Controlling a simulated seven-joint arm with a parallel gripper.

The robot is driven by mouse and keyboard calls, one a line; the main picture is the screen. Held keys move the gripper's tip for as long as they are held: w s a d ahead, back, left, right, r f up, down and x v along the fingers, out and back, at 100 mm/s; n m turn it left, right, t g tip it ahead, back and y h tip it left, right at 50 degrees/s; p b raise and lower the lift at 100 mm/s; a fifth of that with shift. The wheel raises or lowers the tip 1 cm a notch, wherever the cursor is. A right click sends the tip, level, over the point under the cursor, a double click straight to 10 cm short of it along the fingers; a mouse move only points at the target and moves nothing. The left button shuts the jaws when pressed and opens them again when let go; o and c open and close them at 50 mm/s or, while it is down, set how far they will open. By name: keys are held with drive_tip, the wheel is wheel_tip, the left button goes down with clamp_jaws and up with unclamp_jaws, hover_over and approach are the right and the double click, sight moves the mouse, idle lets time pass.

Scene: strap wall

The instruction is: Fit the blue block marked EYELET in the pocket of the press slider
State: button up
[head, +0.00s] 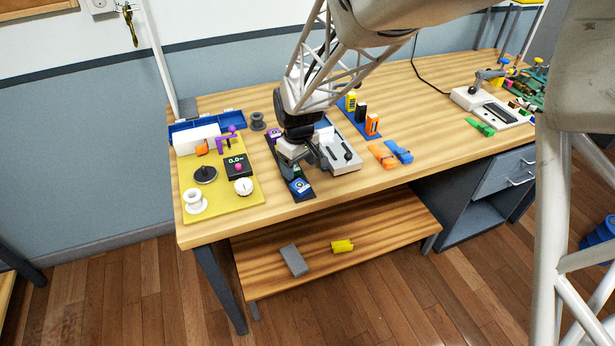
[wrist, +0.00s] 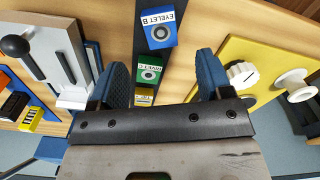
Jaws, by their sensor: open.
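The blue block marked EYELET B (wrist: 158,27) stands in a dark rack (wrist: 185,42), at its near end in the head view (head: 300,187). My gripper (wrist: 161,72) is open and empty above the rack. In the wrist view its blue fingers lie either side of the green RIVET block (wrist: 149,73), with the EYELET block beyond them. The head view shows my gripper (head: 305,158) over the rack's middle. The grey press (head: 340,152) stands just right of the rack; in the wrist view the press (wrist: 50,45) has a black-knobbed lever and a pale slider (wrist: 72,98). I cannot make out its pocket.
A yellow block (wrist: 144,95) and a purple block (head: 275,136) share the rack. A yellow board (head: 222,203) with knobs and spools lies left. A blue rack (head: 350,112) with several blocks lies behind the press. Orange (head: 382,155) and blue (head: 399,151) clamps lie right.

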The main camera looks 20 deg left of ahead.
sight(300, 185)
drive_tip(key=shift+f, duration=0.95)
drive_tip(key=shift+s+f, duration=0.1)
drive_tip(key=shift+f, duration=2.5)
drive_tip(key=c, duration=1.3)
drive_tip(key=shift+r, duration=0.2)
